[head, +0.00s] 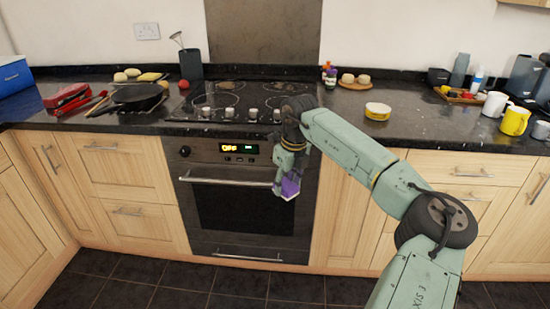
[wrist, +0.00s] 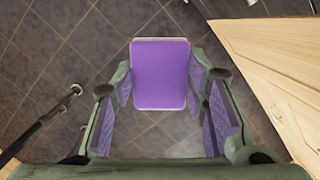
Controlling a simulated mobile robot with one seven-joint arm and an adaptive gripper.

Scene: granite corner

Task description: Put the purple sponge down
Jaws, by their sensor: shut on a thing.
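The purple sponge (wrist: 160,75) is a purple block with a pale edge, between the two purple-padded fingers of my gripper (wrist: 166,100) in the wrist view. My gripper is shut on it. In the head view the sponge (head: 290,187) hangs below my gripper (head: 288,172), in front of the oven and below the counter's edge. The wrist view shows dark floor tiles below it. My gripper hides part of the sponge in the head view.
The black granite counter (head: 345,120) has free room around a yellow tin (head: 377,111). The hob (head: 240,100) is behind my gripper. Mugs (head: 514,120) stand at the right; a black pan (head: 138,94) is at the left. The oven handle (head: 225,182) sticks out near my gripper.

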